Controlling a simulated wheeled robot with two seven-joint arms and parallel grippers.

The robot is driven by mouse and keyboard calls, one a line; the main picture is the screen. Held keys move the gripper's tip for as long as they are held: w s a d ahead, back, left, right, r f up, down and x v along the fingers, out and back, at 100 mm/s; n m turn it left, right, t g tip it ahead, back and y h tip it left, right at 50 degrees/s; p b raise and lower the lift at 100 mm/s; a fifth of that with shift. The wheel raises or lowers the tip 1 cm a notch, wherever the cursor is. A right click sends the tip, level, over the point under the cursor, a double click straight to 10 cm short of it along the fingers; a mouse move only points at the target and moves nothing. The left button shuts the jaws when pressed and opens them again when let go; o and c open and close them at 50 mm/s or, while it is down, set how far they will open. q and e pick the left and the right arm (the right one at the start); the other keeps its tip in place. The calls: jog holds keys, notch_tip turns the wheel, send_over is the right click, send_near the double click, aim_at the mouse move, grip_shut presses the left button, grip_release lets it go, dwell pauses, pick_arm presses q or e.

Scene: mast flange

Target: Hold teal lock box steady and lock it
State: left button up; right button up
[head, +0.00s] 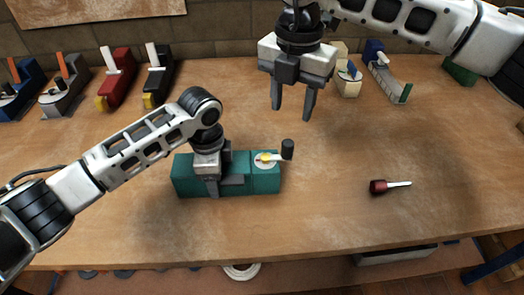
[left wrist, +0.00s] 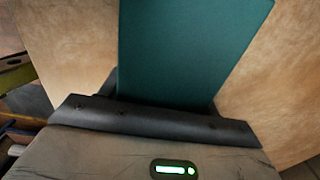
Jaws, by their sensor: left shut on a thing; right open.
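The teal lock box (head: 266,183) lies on the wooden table left of centre in the head view. On its right end is a pale round dial with a yellow centre and a white lever ending in a dark knob (head: 288,149), which points right. My left gripper (head: 212,188) is shut on the box's left part, a finger showing on its front side. The left wrist view shows the teal box (left wrist: 190,45) close up beyond the gripper's dark edge. My right gripper (head: 292,105) is open and empty, above the table behind the box's right end.
A red-handled screwdriver (head: 379,187) lies on the table at right. Several clamp-like tools stand along the back left, including a red one (head: 117,80). More stand at the back right, including a grey one (head: 388,80). The table between box and screwdriver is clear.

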aim_at(288, 143)
notch_tip(288, 143, down, 11)
jog(key=m, duration=3.4)
